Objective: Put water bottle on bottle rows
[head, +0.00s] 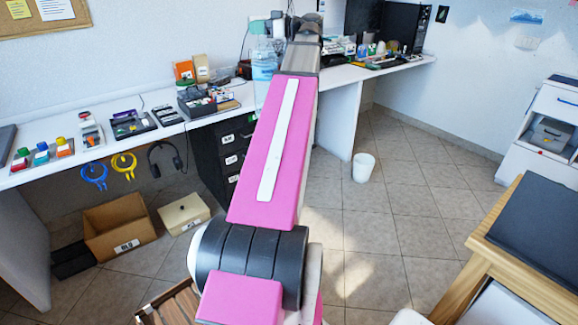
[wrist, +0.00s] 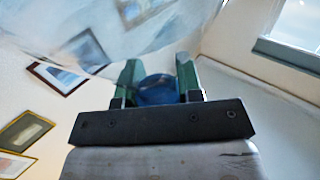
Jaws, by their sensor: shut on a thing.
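A clear, bluish water bottle (head: 264,64) is upright at the far end of my arm, in front of the long white desk. My gripper (wrist: 158,84) has green fingers on either side of the bottle's blue cap (wrist: 157,92) and is shut on it. The bottle's clear body (wrist: 140,30) fills the top of the wrist view. In the head view my gripper is small and partly hidden by my wrist. I cannot tell whether the bottle's base touches the desk. I cannot make out any bottle rows.
A black drawer unit (head: 222,160), a cardboard box (head: 118,226) and a white bin (head: 364,168) stand below. A wooden table (head: 510,275) is at right. The middle floor is clear.

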